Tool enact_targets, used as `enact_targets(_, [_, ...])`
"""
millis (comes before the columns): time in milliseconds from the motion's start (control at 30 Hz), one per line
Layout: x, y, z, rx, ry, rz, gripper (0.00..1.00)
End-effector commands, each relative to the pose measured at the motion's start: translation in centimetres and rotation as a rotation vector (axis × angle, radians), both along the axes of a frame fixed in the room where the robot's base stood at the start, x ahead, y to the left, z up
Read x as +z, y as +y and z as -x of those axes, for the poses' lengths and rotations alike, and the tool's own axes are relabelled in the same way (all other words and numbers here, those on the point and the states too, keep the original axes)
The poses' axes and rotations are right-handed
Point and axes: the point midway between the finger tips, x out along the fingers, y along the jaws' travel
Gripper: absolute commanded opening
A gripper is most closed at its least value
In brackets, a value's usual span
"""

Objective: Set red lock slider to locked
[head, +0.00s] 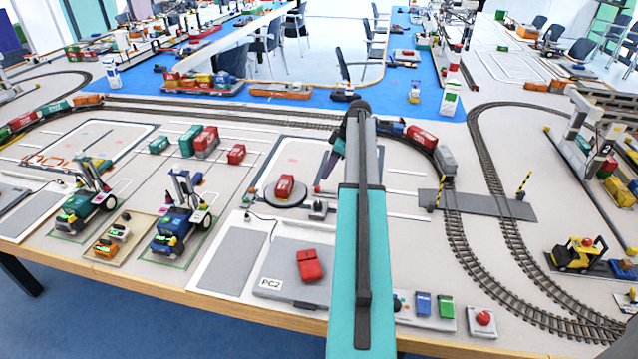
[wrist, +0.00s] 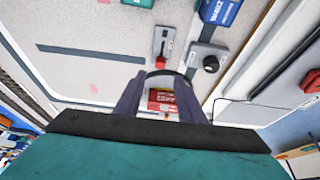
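The red lock slider (wrist: 165,62) shows in the wrist view as a small red piece at the near end of the slot in a narrow grey plate (wrist: 161,40). In the head view, a finger of my gripper (head: 331,164) shows left of my arm, beyond the turntable (head: 272,201).
A red container (head: 284,186) stands on the turntable and shows between my fingers in the wrist view (wrist: 162,98). A grey block with a black knob (wrist: 209,64) stands right of the slider plate. A blue container (wrist: 219,10) stands beyond it. Rails (head: 462,240) run at the right.

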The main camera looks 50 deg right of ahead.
Motion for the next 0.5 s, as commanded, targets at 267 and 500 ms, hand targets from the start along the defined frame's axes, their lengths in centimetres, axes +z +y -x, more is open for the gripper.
enact_targets(267, [-3.2,0.8,-1.2,0.000,0.000,-0.001,0.36])
enact_targets(500, [-5.9,1.4,-2.2,0.002,0.001,-0.001,0.36])
